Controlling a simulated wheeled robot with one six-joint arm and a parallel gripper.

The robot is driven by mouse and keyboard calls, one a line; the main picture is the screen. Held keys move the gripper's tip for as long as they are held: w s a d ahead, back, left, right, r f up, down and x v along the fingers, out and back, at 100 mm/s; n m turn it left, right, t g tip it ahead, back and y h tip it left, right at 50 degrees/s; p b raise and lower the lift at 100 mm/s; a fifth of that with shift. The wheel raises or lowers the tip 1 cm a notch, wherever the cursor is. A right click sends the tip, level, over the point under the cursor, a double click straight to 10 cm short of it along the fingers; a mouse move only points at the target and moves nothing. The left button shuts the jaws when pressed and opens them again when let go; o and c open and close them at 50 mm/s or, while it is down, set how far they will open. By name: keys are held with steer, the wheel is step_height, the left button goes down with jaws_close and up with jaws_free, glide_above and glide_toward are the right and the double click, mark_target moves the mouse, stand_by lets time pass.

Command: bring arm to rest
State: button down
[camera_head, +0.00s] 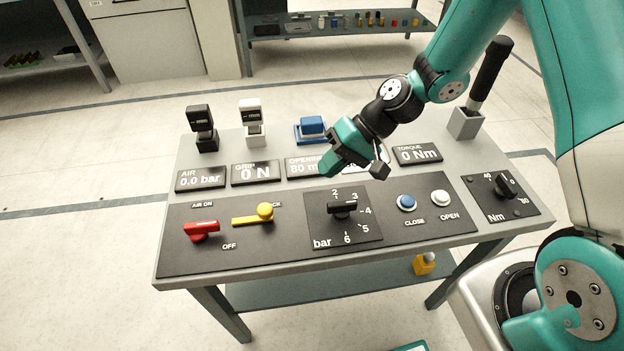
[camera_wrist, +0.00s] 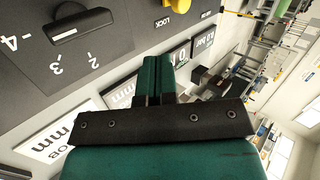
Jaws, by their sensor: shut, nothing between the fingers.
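My arm reaches in from the right in the head view, over the grey console table (camera_head: 300,268). My gripper (camera_head: 330,168) is above the middle of the console, in front of the row of displays, and hides part of them. Its teal fingers are together with nothing between them; they also show in the wrist view (camera_wrist: 156,68). The gripper holds nothing and appears apart from the black bar knob (camera_head: 343,209), which lies below it. That knob also shows at the upper left of the wrist view (camera_wrist: 80,22).
A red lever (camera_head: 201,231), a yellow lever (camera_head: 255,218), a blue CLOSE button (camera_head: 407,202), a white OPEN button (camera_head: 440,198) and a torque knob (camera_head: 505,188) are on the panels. Behind stand two small clamps, a blue block (camera_head: 312,127) and a black-handled tool (camera_head: 490,75) in a holder.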

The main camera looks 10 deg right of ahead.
steer(key=shift+d+r, duration=0.4)
steer(key=s+a+r+n+h+p, duration=0.15)
steer(key=s+r+n, duration=0.4)
steer(key=r, duration=0.75)
steer(key=s+r+h, duration=0.3)
steer(key=s+r, duration=0.5)
steer(key=s, duration=0.5)
steer(key=shift+s+d+n+t, duration=0.3)
steer(key=shift+d+n, duration=0.05)
steer(key=shift+d, duration=0.1)
